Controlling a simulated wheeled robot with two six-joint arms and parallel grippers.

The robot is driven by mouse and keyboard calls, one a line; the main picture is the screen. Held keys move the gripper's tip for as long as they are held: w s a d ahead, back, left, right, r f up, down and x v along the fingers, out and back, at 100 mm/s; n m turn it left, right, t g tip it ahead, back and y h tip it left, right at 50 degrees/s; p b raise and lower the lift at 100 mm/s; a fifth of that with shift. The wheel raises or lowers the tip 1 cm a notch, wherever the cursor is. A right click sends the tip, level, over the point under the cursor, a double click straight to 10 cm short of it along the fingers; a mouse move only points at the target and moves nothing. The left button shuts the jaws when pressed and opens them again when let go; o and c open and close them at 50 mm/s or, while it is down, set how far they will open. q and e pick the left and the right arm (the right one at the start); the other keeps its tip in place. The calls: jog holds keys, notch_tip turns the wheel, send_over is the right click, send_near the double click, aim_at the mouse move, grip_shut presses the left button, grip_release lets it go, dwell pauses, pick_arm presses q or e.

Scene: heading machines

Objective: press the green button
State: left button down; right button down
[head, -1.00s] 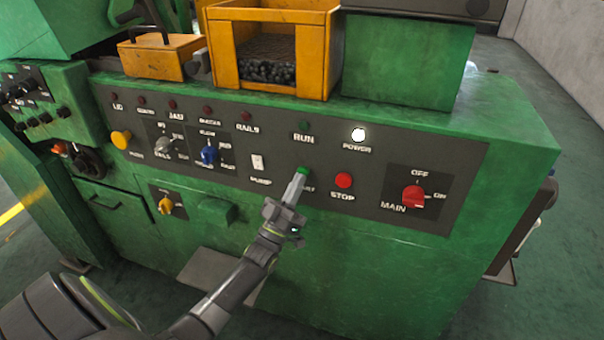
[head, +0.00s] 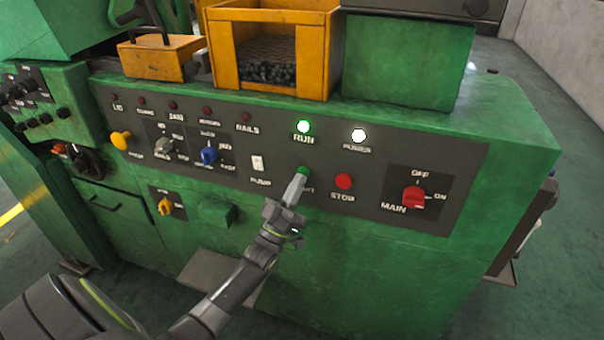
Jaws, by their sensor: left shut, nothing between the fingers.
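The green button (head: 303,171) is on the dark control panel (head: 270,182) of the green machine, between the pump switch and the red stop button. My left gripper (head: 299,180) is shut and empty, with its fingertips at the button and covering its lower part. I cannot tell whether they still touch it. The white POWER lamp (head: 358,135) is lit too. My right gripper is not in view.
The red stop button (head: 344,181) is just right of my fingertips. The red main switch (head: 414,197) is further right. The white pump switch (head: 257,163) and blue selector knob (head: 209,156) are to the left. A yellow bin (head: 226,62) of dark parts stands on top.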

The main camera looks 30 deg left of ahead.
pick_arm(q)
jog(key=s+d+p, duration=0.1)
jog(key=s+p, duration=0.1)
jog(key=s, duration=0.4)
jog(key=shift+d, duration=0.2)
jog(key=shift+w+y, duration=0.1)
jog(key=shift+y, duration=0.2)
dwell(0.6)
